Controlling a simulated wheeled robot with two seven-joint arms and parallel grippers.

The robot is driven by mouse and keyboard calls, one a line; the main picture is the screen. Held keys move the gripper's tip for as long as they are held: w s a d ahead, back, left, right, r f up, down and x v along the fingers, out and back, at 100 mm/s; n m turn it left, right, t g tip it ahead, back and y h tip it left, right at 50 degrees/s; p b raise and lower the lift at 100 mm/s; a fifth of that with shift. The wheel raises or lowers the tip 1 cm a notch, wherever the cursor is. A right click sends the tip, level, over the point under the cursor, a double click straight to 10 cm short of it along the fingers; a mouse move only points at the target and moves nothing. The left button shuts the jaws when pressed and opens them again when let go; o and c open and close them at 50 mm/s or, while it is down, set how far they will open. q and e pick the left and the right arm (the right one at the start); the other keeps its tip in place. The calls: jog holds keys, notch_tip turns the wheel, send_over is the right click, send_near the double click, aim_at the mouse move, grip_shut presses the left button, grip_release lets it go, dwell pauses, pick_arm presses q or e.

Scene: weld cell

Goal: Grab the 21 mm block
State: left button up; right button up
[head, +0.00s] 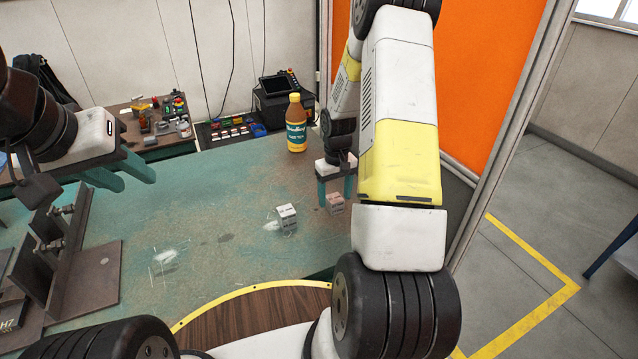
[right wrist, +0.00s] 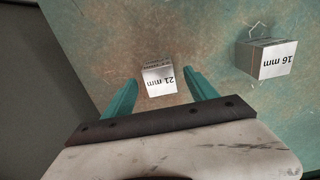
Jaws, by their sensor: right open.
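The 21 mm block (right wrist: 158,78) is a small pale cube with its label readable in the right wrist view. It shows as a pinkish cube (head: 335,203) on the green table in the head view. My right gripper (right wrist: 160,88) is open, its teal fingers to either side of the block with gaps between; contact is not visible. In the head view the right gripper (head: 336,188) is above and around the block. My left gripper (head: 138,184) is open and empty over the left of the table.
A 16 mm block (right wrist: 270,58) sits beside it, left of it in the head view (head: 287,216). A bottle (head: 296,124) stands at the table's back edge. A dark metal fixture (head: 70,265) is at the left. The middle of the green table (head: 205,215) is clear.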

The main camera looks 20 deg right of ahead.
jog(key=shift+c, duration=0.3)
grip_shut()
jog(key=shift+r, duration=0.15)
